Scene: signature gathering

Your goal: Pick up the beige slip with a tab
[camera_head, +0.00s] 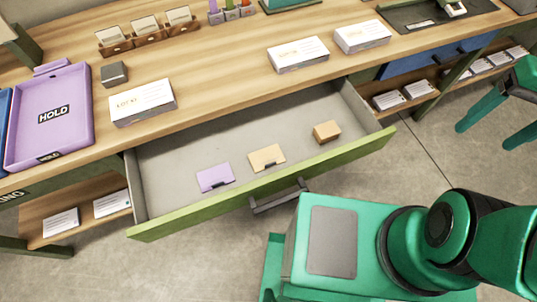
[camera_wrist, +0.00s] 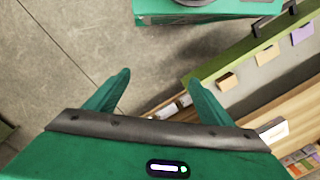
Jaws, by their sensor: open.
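The beige slip (camera_head: 266,156) lies flat in the open drawer (camera_head: 190,143), with a dark tab at its front edge. It lies between a purple slip (camera_head: 215,177) and a small tan block (camera_head: 327,131), apart from both. In the wrist view the beige slip (camera_wrist: 267,54) shows at the upper right. My gripper (camera_wrist: 159,79) is open and empty, with its two green fingers spread over the floor, outside the drawer and away from the slip.
The drawer has a green front with a dark handle (camera_head: 279,197). On the counter above are a purple HOLD tray (camera_head: 75,115), white card stacks (camera_head: 143,102) and a dark grey block (camera_head: 114,74). The drawer's back left is bare.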

